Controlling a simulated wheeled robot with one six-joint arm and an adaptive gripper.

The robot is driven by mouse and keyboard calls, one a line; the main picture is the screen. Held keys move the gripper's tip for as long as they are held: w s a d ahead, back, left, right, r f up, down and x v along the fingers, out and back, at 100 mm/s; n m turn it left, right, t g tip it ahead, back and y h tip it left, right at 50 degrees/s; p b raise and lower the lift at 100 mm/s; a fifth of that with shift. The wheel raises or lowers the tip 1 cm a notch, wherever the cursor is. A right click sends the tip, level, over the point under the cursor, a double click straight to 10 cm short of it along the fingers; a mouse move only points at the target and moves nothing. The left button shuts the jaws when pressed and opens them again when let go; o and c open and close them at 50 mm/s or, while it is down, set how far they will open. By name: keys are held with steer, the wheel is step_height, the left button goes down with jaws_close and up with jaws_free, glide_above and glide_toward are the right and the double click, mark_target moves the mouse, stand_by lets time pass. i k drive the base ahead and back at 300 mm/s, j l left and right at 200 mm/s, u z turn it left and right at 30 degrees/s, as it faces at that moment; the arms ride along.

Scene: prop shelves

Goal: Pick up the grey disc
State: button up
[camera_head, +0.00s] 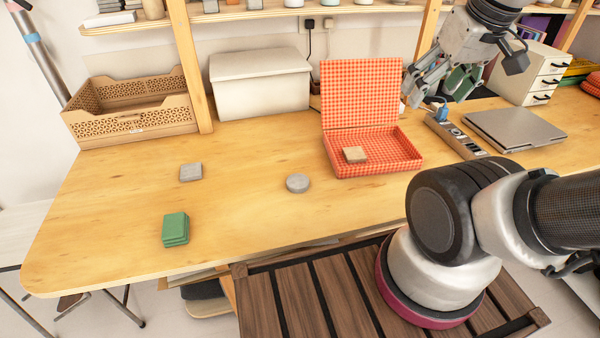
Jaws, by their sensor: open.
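The grey disc (297,183) lies flat on the wooden table (110,220), left of the open red checked box and with bare table around it. My gripper (428,98) is open, up at the right above the back of the table. It is well apart from the disc, to its upper right. I see nothing held between its fingers.
The red checked box (405,165) stands open with a tan block (355,154) inside. A grey square block (190,172) and stacked green squares (175,229) lie left. A brown crate (130,125), white lidded box (260,108), power strip (455,138) and laptop (515,130) stand behind.

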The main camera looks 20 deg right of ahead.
mark_target(298, 182)
steer(key=j+z, duration=0.15)
steer(key=j, duration=0.4)
steer(key=k+j+z, duration=0.1)
steer(key=j, duration=0.45)
steer(key=k+j+z, duration=0.15)
steer(key=j, duration=0.35)
